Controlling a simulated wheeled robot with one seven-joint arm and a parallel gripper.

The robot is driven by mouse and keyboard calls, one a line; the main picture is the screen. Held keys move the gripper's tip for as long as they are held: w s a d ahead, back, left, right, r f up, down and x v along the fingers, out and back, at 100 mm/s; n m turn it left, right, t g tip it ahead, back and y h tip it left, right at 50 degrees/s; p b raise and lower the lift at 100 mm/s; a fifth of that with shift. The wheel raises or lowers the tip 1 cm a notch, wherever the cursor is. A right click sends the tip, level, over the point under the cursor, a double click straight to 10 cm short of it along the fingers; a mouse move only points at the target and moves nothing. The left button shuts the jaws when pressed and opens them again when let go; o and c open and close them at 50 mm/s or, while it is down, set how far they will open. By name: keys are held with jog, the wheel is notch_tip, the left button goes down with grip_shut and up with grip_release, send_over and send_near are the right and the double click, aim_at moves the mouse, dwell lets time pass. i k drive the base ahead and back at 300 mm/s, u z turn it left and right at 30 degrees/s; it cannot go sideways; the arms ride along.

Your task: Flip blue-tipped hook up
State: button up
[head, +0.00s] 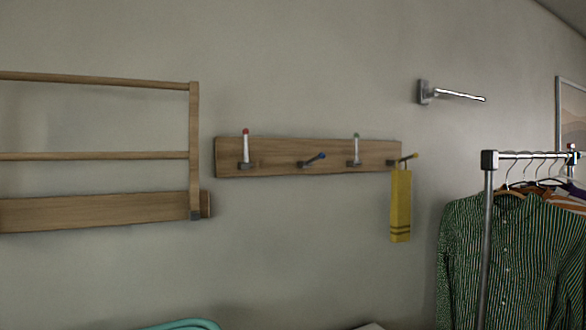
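The blue-tipped hook (314,160) is on the wooden wall rack (280,152), second from the left. It is folded down and sticks out from the board, pointing to the right and slightly up in the picture. The red-tipped hook (246,148) to its left and the green-tipped hook (356,150) to its right stand upright against the board. The yellow-tipped hook (408,157) at the right end sticks out, and a yellow towel (401,205) hangs there. My gripper is not in view.
A wooden rail frame (194,150) is on the wall at left. A metal wall arm (455,95) juts out at upper right. A clothes rack (488,190) with hanging shirts (510,250) stands at right. The wall below the hook rack looks clear.

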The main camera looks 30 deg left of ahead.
aim_at(321, 155)
jog(key=u, duration=0.05)
jog(key=k, duration=0.75)
jog(key=u, duration=0.85)
jog(key=i, duration=1)
jog(key=u, duration=0.05)
